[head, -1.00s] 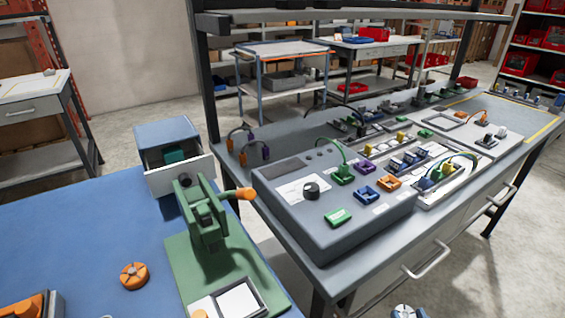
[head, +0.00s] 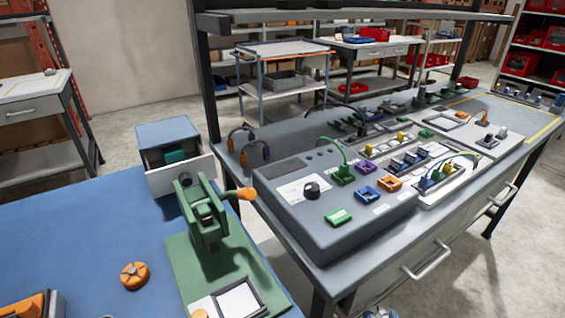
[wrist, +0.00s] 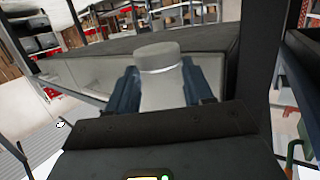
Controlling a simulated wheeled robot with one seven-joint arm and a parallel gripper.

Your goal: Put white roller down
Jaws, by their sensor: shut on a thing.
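The white roller (wrist: 158,60) is a pale, smooth cylinder with a greyer cap end and a thin bright ring below it. It stands between the two blue fingers of my gripper (wrist: 163,86) in the wrist view, and the gripper is shut on it. Its lower end is hidden behind the dark gripper body. In the head view I cannot make out the roller. Only a small grey-white part shows at the bottom edge there, too cut off to name.
A blue-topped bench (head: 75,235) carries a green press-like device (head: 208,215) with an orange handle, an orange knob (head: 135,275) and a small box with an open drawer (head: 180,176). A grey workbench (head: 262,205) on the right holds a control box (head: 330,225) and several coloured parts.

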